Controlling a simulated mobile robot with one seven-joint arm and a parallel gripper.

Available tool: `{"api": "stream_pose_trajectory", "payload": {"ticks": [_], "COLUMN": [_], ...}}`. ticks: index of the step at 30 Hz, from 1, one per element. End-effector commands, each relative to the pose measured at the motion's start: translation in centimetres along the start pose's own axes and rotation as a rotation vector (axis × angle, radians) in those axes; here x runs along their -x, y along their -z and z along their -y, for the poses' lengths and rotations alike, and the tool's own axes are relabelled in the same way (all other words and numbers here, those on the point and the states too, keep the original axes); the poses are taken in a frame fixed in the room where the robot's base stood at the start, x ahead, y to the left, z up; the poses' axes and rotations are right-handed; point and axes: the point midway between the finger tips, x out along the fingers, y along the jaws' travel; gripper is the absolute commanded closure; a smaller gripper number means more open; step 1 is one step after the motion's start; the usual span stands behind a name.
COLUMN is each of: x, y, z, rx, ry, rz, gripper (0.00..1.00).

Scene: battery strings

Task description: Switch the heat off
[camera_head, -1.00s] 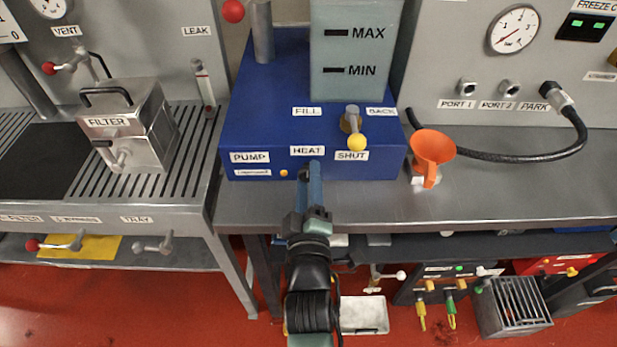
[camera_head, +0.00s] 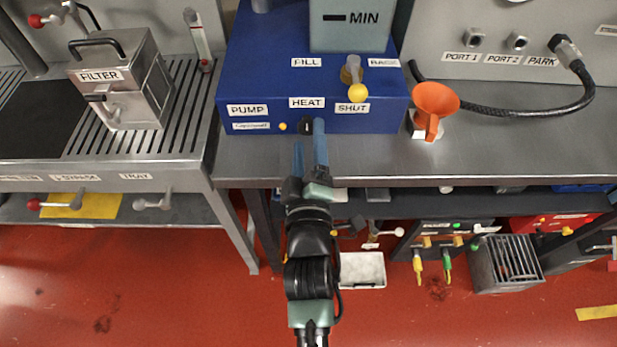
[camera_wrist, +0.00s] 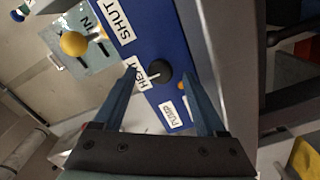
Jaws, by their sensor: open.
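A small black knob (camera_head: 306,125) sits under the HEAT label (camera_head: 307,103) on the front of the blue pump unit (camera_head: 270,75). The wrist view shows the round knob (camera_wrist: 160,73) with a pale pointer line, beside the HEAT label (camera_wrist: 152,73). My gripper (camera_head: 310,133) is in front of the knob. Its two blue fingers are spread with nothing between them. In the wrist view the knob lies beyond and between the fingers of my gripper (camera_wrist: 168,80), apparently not gripped. I cannot tell the exact gap to the knob.
A yellow-tipped lever (camera_head: 357,92) stands above the SHUT label, right of HEAT. An orange funnel (camera_head: 434,105) stands on the bench to the right. A small orange light (camera_head: 283,127) is left of the knob. The bench front edge lies beneath my gripper.

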Motion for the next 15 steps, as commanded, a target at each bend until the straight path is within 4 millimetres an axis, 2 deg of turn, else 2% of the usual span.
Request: {"api": "stream_pose_trajectory", "payload": {"ticks": [9, 15], "x": [6.3, 9.2], "y": [-0.2, -0.1], "z": [0.2, 0.1], "rx": [-0.001, 0.0], "ry": [0.002, 0.002], "rz": [0.003, 0.003], "gripper": [0.26, 0.26]}}
